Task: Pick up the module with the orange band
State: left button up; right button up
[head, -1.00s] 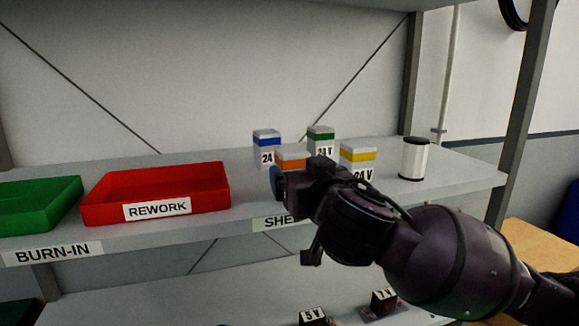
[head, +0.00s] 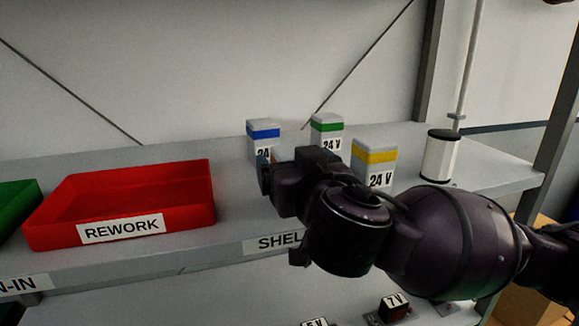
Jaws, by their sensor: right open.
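The module with the orange band (head: 284,153) stands on the shelf in the head view. Only a small part of its top and orange edge shows; my right gripper (head: 268,174) covers the rest from the front. The right gripper's jaws are open at the module's near side. I cannot tell whether the module is between the fingers or touching them. My left gripper is not in view.
A blue-banded module (head: 263,133) and a green-banded module (head: 327,130) stand behind; a yellow-banded module (head: 374,158) is close on the right. A white cylinder with dark ends (head: 440,158) stands farther right. A red REWORK tray (head: 122,205) and a green tray (head: 14,210) are left.

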jog(key=shift+s+r, duration=0.1)
jog(key=shift+s, duration=0.1)
jog(key=shift+c, duration=0.9)
jog(key=c, duration=1)
jog(key=shift+o, duration=0.2)
jog(key=shift+w, duration=0.1)
